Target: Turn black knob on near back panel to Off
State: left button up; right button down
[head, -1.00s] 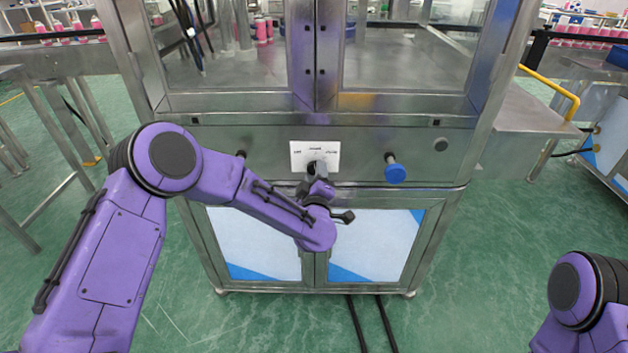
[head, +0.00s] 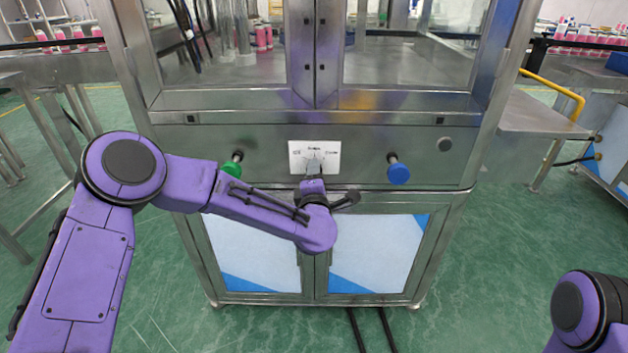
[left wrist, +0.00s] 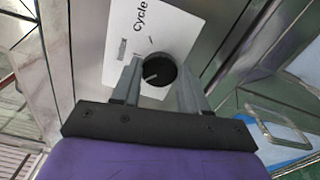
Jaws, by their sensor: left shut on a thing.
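The black knob (left wrist: 158,71) sits on a white label plate (left wrist: 178,32) on the steel panel. In the left wrist view the word "Cycle" reads on the plate; the other lettering is too small to read. The knob's pale pointer line runs toward the lower left of that view. My left gripper (left wrist: 157,88) has a finger on each side of the knob and is shut on it. In the head view my left gripper (head: 314,171) is in front of the plate (head: 299,147) and largely hides the knob. My right gripper is out of view.
A green knob (head: 231,167) is left of the plate, close above my left forearm. A blue knob (head: 398,171) is to the right. Cabinet doors (head: 376,252) are below, glazed doors above. The green floor in front is clear.

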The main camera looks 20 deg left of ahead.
pick_arm(q)
jog(key=shift+n, duration=0.3)
jog(key=o, duration=1.1)
jog(key=shift+c, duration=0.2)
jog(key=v, duration=1)
jog(key=shift+s+b, duration=0.3)
jog(key=shift+b, duration=0.1)
